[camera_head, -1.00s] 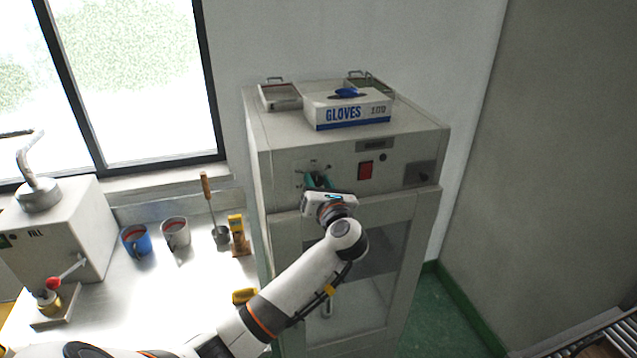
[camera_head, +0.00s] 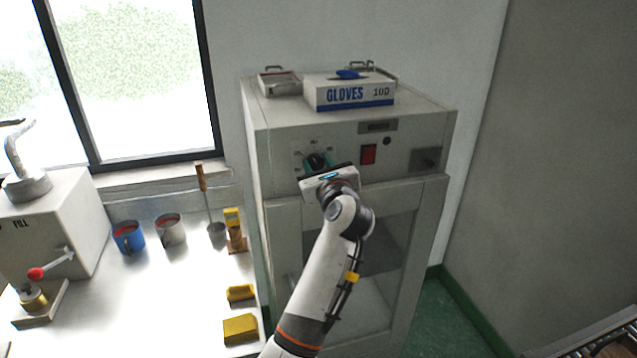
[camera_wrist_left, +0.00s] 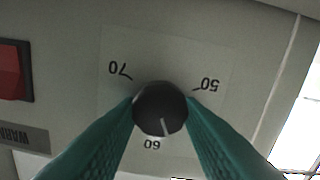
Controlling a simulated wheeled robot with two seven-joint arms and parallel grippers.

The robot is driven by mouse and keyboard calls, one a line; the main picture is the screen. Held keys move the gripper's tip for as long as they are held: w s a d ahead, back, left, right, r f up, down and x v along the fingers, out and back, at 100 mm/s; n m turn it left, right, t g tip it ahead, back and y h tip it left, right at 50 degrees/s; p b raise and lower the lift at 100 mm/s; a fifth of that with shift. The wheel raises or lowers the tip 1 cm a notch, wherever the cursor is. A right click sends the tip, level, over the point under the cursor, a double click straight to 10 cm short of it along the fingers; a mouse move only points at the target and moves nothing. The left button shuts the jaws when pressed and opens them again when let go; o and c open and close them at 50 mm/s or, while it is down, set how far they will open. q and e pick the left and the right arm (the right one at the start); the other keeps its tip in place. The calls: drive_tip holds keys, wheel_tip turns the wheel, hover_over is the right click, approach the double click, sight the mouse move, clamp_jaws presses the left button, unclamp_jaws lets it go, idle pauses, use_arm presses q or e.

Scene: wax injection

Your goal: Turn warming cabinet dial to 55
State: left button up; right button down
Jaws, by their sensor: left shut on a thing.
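The warming cabinet (camera_head: 288,190) is a tall grey box with a control panel and a windowed door. Its dial (camera_head: 316,161) is a round black knob at the panel's left; it also shows in the left wrist view (camera_wrist_left: 160,108), where the markings 50, 60 and 70 appear upside down. The knob's white pointer line (camera_wrist_left: 166,126) points near 60, slightly toward the 50 side. My left gripper (camera_wrist_left: 160,112) is shut on the dial, one teal finger on each side of it. In the head view its body partly covers the panel below the dial.
A red switch (camera_head: 369,154) sits right of the dial. A glove box (camera_head: 350,95) and metal trays (camera_head: 280,82) stand on the cabinet. The bench at left holds a blue mug (camera_head: 128,238), a grey mug (camera_head: 171,230), yellow blocks (camera_head: 240,330) and a filling machine (camera_head: 55,225).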

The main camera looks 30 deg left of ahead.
use_arm(q)
drive_tip(key=n+b, duration=0.2)
drive_tip(key=b, duration=0.1)
drive_tip(key=n+b, duration=0.3)
drive_tip(key=b, duration=0.1)
drive_tip(key=shift+f, duration=0.35)
drive_tip(key=shift+r+n+b, duration=0.25)
drive_tip(key=shift+n+b, duration=0.55)
drive_tip(key=shift+b, duration=0.3)
drive_tip(key=o, duration=1)
drive_tip(key=shift+c, duration=0.2)
drive_tip(key=shift+r, duration=0.15)
wheel_tip(320, 180, up, 10)
drive_tip(key=shift+f+b, duration=0.1)
drive_tip(key=shift+b, duration=0.9)
